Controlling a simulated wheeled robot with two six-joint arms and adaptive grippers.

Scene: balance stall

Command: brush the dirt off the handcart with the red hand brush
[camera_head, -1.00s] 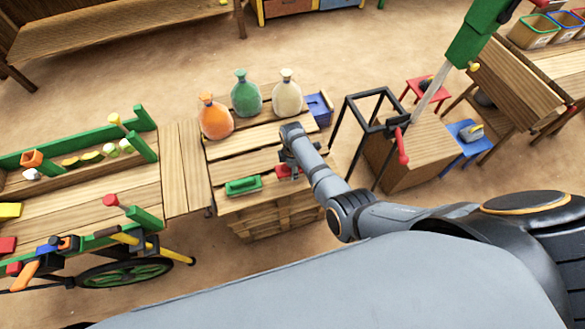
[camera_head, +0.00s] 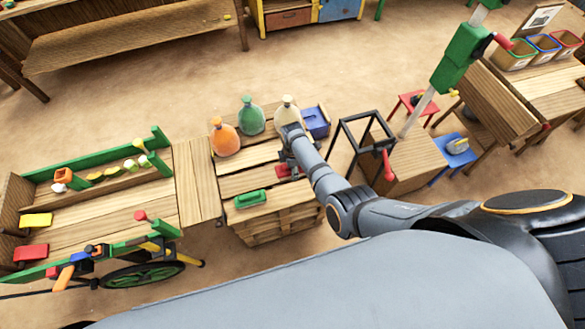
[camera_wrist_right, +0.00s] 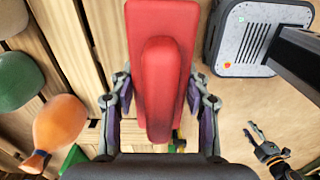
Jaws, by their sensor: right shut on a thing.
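The red hand brush (camera_wrist_right: 164,75) is between the two fingers of my right gripper (camera_wrist_right: 164,108) in the right wrist view, gripped along its raised handle. In the head view the brush (camera_head: 288,171) shows partly behind my right gripper (camera_head: 290,160), over the pallet stand (camera_head: 262,182). The handcart (camera_head: 95,213), with wooden bed, green rails and a green wheel, stands at the left. I cannot make out dirt on its bed clearly. My left gripper (camera_wrist_right: 262,142) shows small at the lower right of the right wrist view, fingers apart and empty.
A green brush (camera_head: 250,198) lies on the pallet stand. A black frame (camera_head: 363,133) stands to the right. Red and yellow blocks lie in the cart.

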